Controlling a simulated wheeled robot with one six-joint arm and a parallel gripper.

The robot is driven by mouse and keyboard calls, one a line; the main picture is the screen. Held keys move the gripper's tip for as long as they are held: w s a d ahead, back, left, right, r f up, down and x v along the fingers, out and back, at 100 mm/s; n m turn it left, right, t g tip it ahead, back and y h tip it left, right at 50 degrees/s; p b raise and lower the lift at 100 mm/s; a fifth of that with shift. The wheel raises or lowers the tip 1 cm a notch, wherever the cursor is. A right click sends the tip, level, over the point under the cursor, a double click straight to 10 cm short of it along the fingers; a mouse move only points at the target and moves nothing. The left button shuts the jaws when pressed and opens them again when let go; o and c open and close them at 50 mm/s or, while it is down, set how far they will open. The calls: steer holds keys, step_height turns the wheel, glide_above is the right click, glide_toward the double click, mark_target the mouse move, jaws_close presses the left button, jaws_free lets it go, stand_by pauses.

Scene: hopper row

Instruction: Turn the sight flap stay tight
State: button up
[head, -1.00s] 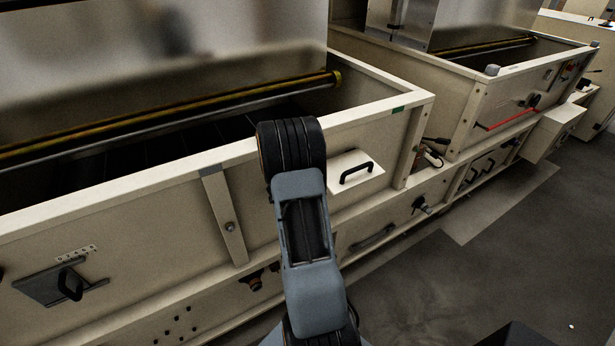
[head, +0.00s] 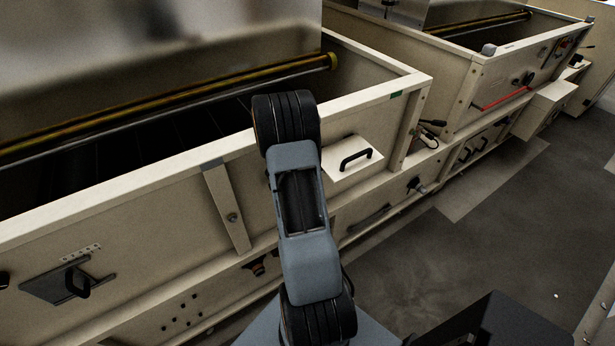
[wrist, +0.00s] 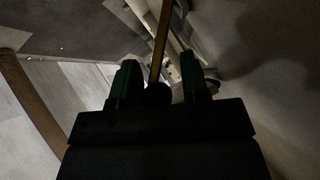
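The pale hopper front (head: 300,200) runs diagonally across the head view. A pale panel with a black handle (head: 355,160) juts from it, right of my arm; I cannot tell if this is the sight flap. No part is clearly identifiable as the flap stay. My gripper is hidden behind my arm in the head view. In the wrist view my gripper (wrist: 157,80) shows two dark green fingers spread apart. A dark rounded shape (wrist: 158,93) sits between their bases; I cannot tell what it is, and no grip on it shows.
A grey plate with a black handle (head: 70,284) is at lower left. Black knobs and a grey bar (head: 370,219) line the lower front. A yellowish rod (wrist: 161,45) passes beyond the fingers in the wrist view. Open grey floor (head: 430,260) lies to the right.

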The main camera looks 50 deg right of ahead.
steer(key=shift+o, duration=0.8)
steer(key=v, duration=1.3)
steer(key=shift+a+r+p, duration=0.25)
steer(key=shift+a+p, duration=0.1)
steer(key=shift+p, duration=0.05)
